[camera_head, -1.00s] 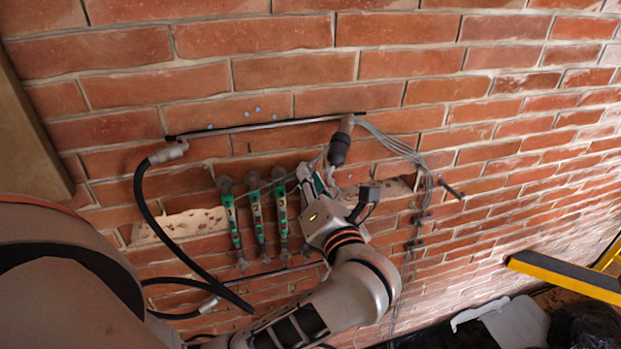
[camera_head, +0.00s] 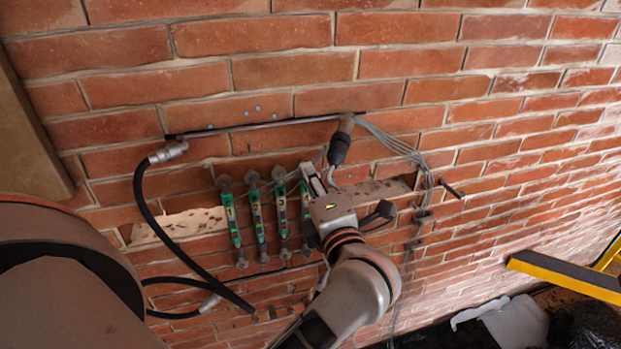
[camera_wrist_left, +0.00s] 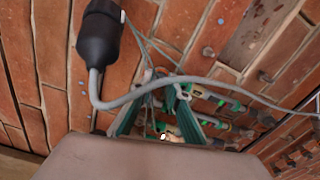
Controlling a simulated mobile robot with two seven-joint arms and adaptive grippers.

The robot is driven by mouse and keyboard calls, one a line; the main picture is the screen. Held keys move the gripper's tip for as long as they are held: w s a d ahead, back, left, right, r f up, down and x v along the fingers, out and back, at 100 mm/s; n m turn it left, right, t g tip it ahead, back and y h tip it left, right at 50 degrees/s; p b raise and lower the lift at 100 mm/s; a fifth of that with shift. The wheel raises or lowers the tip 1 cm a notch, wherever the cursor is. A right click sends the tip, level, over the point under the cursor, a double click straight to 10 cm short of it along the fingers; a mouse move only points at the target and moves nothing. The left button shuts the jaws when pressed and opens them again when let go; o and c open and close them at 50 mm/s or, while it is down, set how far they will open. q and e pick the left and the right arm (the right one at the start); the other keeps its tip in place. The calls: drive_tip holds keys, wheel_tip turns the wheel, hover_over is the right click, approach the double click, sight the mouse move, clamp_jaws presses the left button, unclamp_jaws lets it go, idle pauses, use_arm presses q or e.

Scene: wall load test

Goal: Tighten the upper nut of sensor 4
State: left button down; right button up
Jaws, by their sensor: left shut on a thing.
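Several green sensors are mounted in a row on the brick wall, running up and down, with round nuts at their ends. The rightmost, sensor 4 (camera_head: 306,212), is partly hidden by my left gripper. My left gripper (camera_head: 311,174) is at that sensor's upper end, level with the other upper nuts (camera_head: 251,177). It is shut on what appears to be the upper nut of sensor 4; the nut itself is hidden. In the left wrist view the gripper's housing fills the bottom and green parts show beyond it. My right gripper is not in view.
A black connector (camera_head: 339,150) with a grey cable hangs just right of the gripper; the cable crosses the left wrist view (camera_wrist_left: 190,82). A thick black hose (camera_head: 150,210) loops at the left. A bolt (camera_head: 451,188) sticks out at the right. A yellow-edged bar (camera_head: 565,275) is lower right.

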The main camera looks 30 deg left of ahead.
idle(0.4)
use_arm(q)
drive_tip(key=c, duration=2)
unclamp_jaws()
drive_tip(key=shift+o, duration=0.4)
